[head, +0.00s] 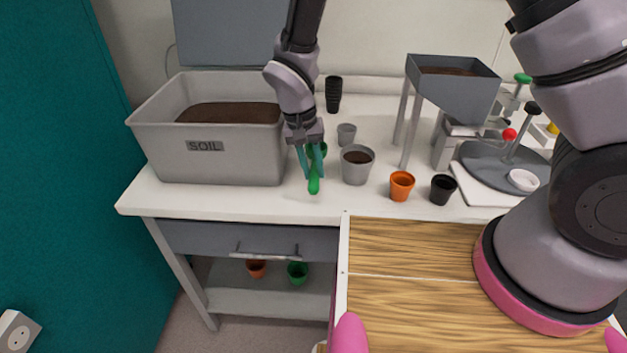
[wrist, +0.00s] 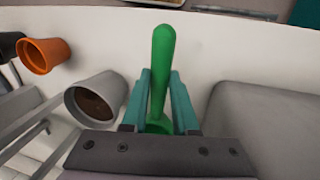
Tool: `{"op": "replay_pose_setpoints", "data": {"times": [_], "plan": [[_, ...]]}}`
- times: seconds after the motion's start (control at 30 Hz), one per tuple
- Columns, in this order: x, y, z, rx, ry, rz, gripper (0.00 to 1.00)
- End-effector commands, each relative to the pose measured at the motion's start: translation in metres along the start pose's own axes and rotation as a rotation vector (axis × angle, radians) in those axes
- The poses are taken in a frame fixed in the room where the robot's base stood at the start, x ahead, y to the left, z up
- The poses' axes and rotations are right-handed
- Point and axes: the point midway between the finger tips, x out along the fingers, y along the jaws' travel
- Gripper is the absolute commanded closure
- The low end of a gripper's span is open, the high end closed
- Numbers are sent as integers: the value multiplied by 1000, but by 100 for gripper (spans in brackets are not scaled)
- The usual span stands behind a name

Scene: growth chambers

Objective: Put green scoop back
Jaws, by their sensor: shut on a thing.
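The green scoop (head: 314,178) is between the teal fingers of my gripper (head: 311,165), just right of the soil bin at the bench's front. In the wrist view the scoop's green handle (wrist: 163,70) points away from my gripper (wrist: 160,100), and the fingers are closed around it. The scoop's lower part is partly hidden by the fingers. I cannot tell whether the scoop touches the bench top. The grey soil bin (head: 205,160), labelled SOIL and holding dark soil, stands to the left of the gripper.
A grey pot with soil (head: 357,170) stands close right of the gripper, with a small grey pot (head: 346,135) behind. An orange pot (head: 401,187) and a black pot (head: 443,190) stand farther right. A grey hopper (head: 452,85) on legs is behind. The bench's front strip (head: 250,200) is clear.

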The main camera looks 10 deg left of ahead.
Motion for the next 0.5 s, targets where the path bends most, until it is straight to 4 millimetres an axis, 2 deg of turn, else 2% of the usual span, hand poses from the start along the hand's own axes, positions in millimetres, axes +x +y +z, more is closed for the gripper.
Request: {"op": "replay_pose_setpoints", "data": {"times": [0.17, 0.33, 0.5], "plan": [[15, -2, 0, 0, -1, 1, 100], [38, -7, 0, -1, -1, 2, 100], [40, -8, -1, 0, 1, -1, 100]]}}
